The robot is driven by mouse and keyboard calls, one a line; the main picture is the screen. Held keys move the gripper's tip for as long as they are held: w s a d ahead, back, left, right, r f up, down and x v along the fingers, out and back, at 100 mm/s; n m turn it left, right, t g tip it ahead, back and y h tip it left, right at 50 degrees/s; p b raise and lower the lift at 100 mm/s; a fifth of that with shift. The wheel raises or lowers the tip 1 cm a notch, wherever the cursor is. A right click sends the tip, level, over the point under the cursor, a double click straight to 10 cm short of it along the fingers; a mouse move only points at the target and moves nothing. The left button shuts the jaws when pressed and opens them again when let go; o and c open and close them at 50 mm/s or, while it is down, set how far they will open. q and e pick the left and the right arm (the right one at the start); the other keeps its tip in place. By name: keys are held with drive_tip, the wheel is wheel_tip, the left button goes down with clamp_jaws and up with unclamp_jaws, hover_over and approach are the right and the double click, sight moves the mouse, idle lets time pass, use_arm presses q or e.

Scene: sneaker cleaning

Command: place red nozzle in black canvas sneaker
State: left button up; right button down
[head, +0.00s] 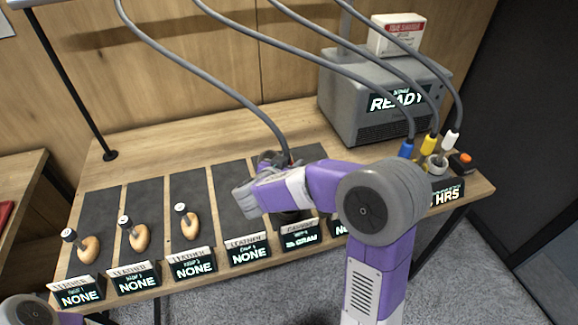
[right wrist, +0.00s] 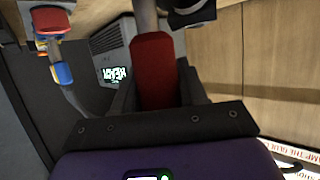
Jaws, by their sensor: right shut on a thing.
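The red nozzle (right wrist: 152,72) is between the dark fingers of my right gripper (right wrist: 155,85) in the right wrist view, and the gripper is shut on it. A grey hose runs from the nozzle. In the head view my right gripper (head: 276,162) is over the mat behind the canvas label, with the hose coming down to it. A dark shape (head: 288,219) just behind that label may be the black canvas sneaker, but my forearm hides most of it. I cannot tell whether the nozzle is above, in or touching the sneaker. My left gripper is not in view.
A grey machine (head: 385,100) reading READY stands at the back right, with a white box (head: 396,34) on top. Blue (head: 406,149), yellow (head: 428,144) and white (head: 450,141) nozzles stand at the right.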

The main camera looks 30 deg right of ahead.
drive_tip(key=c, duration=0.6)
unclamp_jaws()
drive_tip(key=shift+f, duration=0.1)
drive_tip(key=shift+r, duration=0.2)
drive_tip(key=shift+p+v, duration=1.6)
drive_tip(key=shift+v, duration=4.45)
